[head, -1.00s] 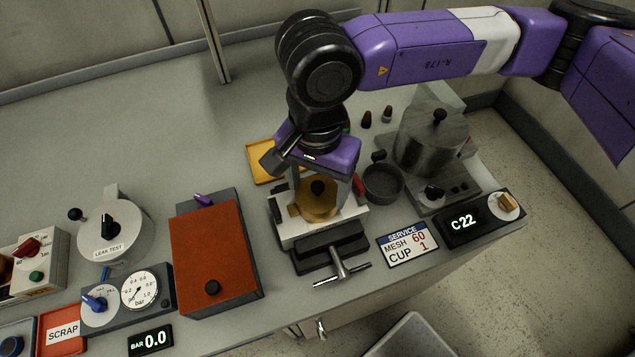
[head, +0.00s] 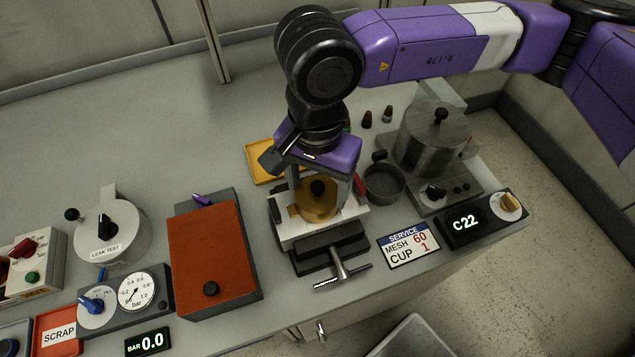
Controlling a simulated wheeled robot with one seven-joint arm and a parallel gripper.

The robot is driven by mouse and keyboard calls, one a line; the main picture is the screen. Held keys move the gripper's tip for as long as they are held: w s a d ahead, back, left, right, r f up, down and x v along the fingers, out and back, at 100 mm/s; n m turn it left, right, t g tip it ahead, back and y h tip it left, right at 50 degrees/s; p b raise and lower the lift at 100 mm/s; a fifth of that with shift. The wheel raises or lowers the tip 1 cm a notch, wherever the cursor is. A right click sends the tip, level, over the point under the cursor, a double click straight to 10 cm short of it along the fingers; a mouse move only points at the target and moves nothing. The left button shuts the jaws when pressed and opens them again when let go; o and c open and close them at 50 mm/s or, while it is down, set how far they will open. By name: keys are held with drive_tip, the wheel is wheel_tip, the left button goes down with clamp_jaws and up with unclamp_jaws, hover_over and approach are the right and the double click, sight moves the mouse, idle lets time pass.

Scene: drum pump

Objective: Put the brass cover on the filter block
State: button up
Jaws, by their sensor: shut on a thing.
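The brass cover (head: 317,206) is a round gold disc with a black knob on top. It sits at or just above the pale filter block (head: 287,228), which is held in a dark vise. I cannot tell whether the cover fully touches the block. My gripper (head: 318,192) points down over the block, its fingers on either side of the cover, shut on it. The gripper body and fingers hide part of the block's back and sides.
A dark cup (head: 384,186) and a metal pot (head: 433,142) stand close on the right. A red-brown box (head: 213,260) is on the left, a yellow tray (head: 259,163) behind. The vise handle (head: 342,275) sticks out in front. The back-left bench is clear.

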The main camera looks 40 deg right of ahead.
sight(317, 185)
idle(0.3)
drive_tip(key=o, duration=1.7)
drive_tip(key=shift+o, duration=0.3)
drive_tip(key=shift+r+p, duration=1.35)
drive_tip(key=shift+r, duration=2.65)
